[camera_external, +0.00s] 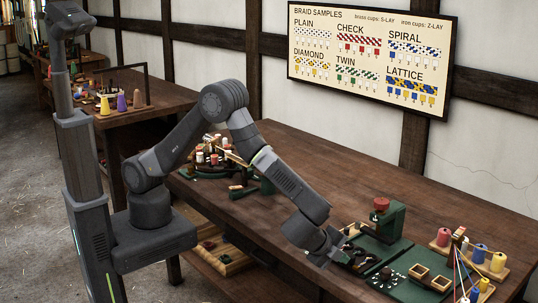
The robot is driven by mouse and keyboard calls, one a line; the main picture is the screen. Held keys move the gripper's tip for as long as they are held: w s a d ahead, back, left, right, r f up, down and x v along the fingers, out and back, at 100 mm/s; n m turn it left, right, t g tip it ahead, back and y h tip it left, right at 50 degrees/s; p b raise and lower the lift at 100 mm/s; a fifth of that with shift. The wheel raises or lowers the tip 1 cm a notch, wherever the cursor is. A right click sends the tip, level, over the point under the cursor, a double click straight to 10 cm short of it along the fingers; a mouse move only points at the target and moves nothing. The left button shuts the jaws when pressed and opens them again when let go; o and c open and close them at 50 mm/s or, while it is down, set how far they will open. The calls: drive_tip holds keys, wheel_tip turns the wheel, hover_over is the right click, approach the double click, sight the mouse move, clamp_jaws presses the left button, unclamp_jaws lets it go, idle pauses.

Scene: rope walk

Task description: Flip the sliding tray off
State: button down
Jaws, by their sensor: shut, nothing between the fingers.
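My gripper (343,257) reaches down to the right part of the long wooden bench and is shut and empty. Its tip is dark and small, and it is at or just above a dark green board (380,252) with small dark parts. I cannot tell if it touches anything. A small wooden tray with two compartments (430,276) lies to its right. A green stand with a red top (381,212) rises behind the gripper. I cannot tell for sure which part is the sliding tray; the arm hides some of this area.
Several colored spools (479,252) and taut threads stand at the bench's right end. Small white pieces lie on a green mat (397,282). A cluttered rack (212,157) stands at the bench's far left end. The bench middle (320,170) is clear.

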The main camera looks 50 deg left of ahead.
sight(358, 257)
drive_tip(key=w+b, duration=0.3)
drive_tip(key=w, duration=0.4)
drive_tip(key=shift+w, duration=0.25)
drive_tip(key=shift+w+r, duration=0.1)
drive_tip(key=shift+w, duration=0.6)
drive_tip(key=shift+s+a+b, duration=0.1)
drive_tip(key=shift+s+b, duration=0.35)
drive_tip(key=shift+b, duration=0.1)
drive_tip(key=s, duration=0.1)
drive_tip(key=s+b, duration=0.2)
drive_tip(key=shift+a+f, duration=0.25)
drive_tip(key=shift+f, duration=0.05)
drive_tip(key=v, duration=1)
drive_tip(key=shift+s+r, duration=0.2)
drive_tip(key=shift+s, duration=0.05)
